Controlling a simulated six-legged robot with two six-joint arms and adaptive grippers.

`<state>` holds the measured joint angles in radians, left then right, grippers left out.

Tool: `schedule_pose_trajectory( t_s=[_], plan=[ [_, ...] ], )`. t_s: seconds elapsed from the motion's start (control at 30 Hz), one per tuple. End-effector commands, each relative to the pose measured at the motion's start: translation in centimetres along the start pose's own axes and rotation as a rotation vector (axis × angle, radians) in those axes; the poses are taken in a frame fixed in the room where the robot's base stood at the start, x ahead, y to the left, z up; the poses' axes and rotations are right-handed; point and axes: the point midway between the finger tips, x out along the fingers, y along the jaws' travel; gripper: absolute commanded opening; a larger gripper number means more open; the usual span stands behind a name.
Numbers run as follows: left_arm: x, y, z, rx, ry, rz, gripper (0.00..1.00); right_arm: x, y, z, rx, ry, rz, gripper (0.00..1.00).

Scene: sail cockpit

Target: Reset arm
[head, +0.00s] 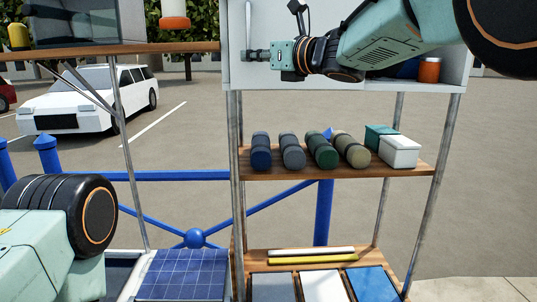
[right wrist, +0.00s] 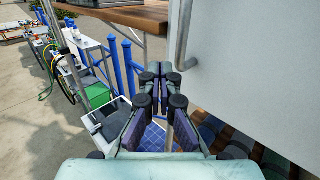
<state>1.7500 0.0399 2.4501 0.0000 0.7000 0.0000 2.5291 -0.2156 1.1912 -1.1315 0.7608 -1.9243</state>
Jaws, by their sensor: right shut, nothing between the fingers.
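My right arm reaches in from the upper right of the head view, in front of a white cabinet. My right gripper (head: 256,55) points left there and is shut and empty. In the right wrist view its fingers (right wrist: 160,75) come together with nothing between them. A grey bar handle (head: 248,22) is close to the fingertips in the head view. The handle also shows in the right wrist view (right wrist: 184,42), up and right of the fingertips; I cannot tell whether they touch. Part of my left arm shows at the lower left of the head view, but its gripper is out of frame.
The white cabinet (head: 232,72) stands above a wooden shelf (head: 270,171) with several rolls and two boxes. An orange-capped jar (head: 429,70) is in the cabinet. A wooden counter (head: 170,47) is at upper left. Blue railings (head: 175,175) run behind.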

Motion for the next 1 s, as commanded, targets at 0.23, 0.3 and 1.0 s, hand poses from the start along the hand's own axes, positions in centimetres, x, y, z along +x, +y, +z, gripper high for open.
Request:
schedule_pose_trajectory(
  t_s=[0.23, 0.3, 1.0],
  plan=[
    [0.0, 0.0, 0.0, 0.000, 0.000, 0.000, 0.79, 2.6, -0.1, -0.1, 0.000, 0.000, 0.000, 0.00],
    [0.0, 0.0, 0.0, 0.000, 0.000, 0.000, 0.79, 3.3, -0.1, -0.1, 0.001, 0.000, 0.000, 0.00],
    [0.0, 0.0, 0.0, 0.000, 0.000, 0.000, 0.79, 7.4, -0.4, 0.0, 0.003, -0.001, -0.004, 0.00]
  ],
)
